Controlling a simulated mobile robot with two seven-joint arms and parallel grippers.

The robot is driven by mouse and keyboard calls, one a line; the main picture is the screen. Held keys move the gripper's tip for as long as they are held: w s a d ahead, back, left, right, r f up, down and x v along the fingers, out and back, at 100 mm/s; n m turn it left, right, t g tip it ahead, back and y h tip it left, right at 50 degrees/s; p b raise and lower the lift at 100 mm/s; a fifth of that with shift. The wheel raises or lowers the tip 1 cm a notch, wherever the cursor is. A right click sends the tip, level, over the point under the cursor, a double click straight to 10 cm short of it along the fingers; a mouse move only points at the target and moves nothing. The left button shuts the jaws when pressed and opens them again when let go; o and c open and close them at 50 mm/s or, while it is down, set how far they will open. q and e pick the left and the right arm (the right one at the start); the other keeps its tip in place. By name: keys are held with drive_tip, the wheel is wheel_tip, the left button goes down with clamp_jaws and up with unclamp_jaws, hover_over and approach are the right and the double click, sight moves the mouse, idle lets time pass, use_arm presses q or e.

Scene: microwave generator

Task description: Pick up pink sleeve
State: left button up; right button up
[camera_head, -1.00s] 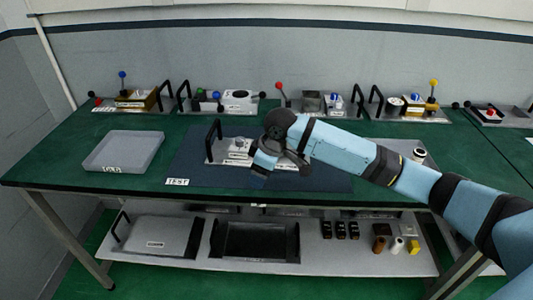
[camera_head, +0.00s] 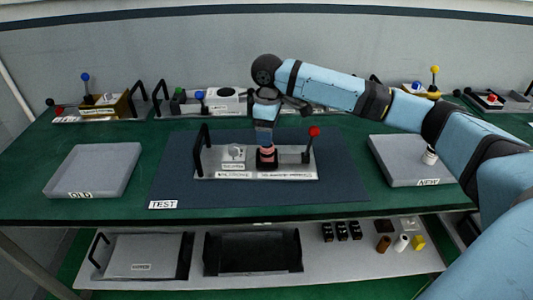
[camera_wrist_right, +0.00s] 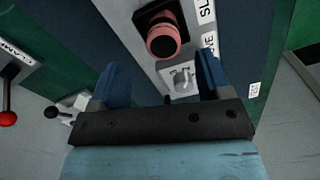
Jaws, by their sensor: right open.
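The pink sleeve (camera_head: 266,153) stands upright in a black holder on the grey fixture plate (camera_head: 214,172) over the dark test mat. It also shows in the right wrist view (camera_wrist_right: 163,40), at the top centre, with a dark round end inside the pink ring. My right gripper (camera_head: 265,139) comes down over the sleeve in the head view and hides part of it. In the wrist view its two blue fingers (camera_wrist_right: 160,64) are apart, and the sleeve lies ahead, near the gap between them. Whether they touch it I cannot tell. My left gripper is out of view.
A red-knobbed lever (camera_head: 314,132) rises right of the sleeve, and a black handle (camera_head: 203,150) stands at the plate's left. The OLD tray (camera_head: 92,165) is empty at left. The NEW tray (camera_head: 398,165) holds a small white cylinder. More fixtures line the back.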

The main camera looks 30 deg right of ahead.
sight(268, 148)
drive_tip(key=shift+s+a+f+b, duration=0.1)
drive_tip(key=shift+f+b, duration=0.05)
drive_tip(key=shift+f, duration=1.45)
drive_tip(key=shift+s+f+b, duration=0.1)
drive_tip(key=shift+f+b, duration=0.05)
drive_tip(key=shift+f, duration=1.4)
drive_tip(key=shift+c, duration=0.4)
drive_tip(key=shift+r, duration=0.1)
drive_tip(key=c, duration=1)
drive_tip(key=shift+c, duration=0.2)
